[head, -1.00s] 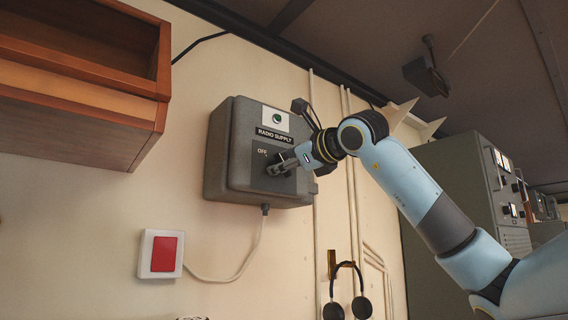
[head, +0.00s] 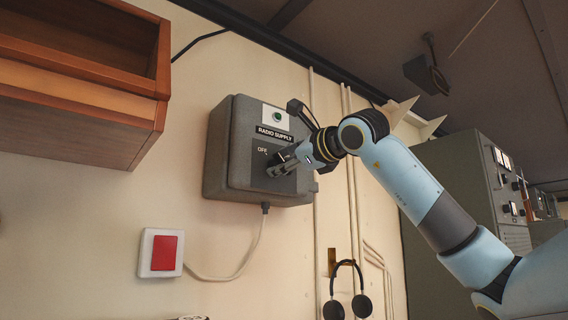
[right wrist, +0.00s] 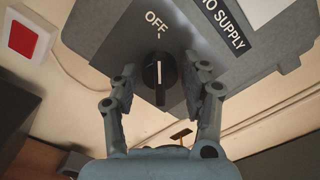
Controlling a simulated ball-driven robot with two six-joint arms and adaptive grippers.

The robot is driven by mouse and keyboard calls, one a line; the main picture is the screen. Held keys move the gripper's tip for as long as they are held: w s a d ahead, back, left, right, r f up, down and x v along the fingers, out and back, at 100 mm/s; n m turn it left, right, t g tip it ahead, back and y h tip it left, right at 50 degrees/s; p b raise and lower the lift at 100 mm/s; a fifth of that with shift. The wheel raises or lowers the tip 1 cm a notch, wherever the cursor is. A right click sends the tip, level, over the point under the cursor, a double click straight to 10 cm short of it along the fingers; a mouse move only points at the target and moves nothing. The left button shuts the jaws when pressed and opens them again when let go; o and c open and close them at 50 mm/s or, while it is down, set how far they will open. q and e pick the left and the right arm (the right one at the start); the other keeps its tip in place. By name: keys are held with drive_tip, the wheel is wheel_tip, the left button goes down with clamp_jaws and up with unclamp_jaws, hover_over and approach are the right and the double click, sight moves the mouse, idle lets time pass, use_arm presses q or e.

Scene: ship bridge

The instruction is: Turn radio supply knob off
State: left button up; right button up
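The radio supply box (head: 218,150) is a grey wall unit with a "RADIO SUPPLY" label, a green lamp and an "OFF" marking. Its round black knob (right wrist: 160,78) shows in the right wrist view, with a white pointer line directed at the tick under "OFF" (right wrist: 155,22). My right gripper (head: 276,168) is at the front of the box and hides the knob in the head view. In the right wrist view my right gripper (right wrist: 160,82) is open, one finger on each side of the knob, with visible gaps. My left gripper is not in view.
A wooden shelf (head: 80,95) juts out at the upper left. A red-and-white wall switch (head: 160,253) is below the box, with a cable nearby. Headphones (head: 347,290) hang at the lower right of the box. Grey cabinets (head: 465,170) stand behind my right arm.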

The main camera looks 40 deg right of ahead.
drive_tip(key=shift+o, duration=0.9)
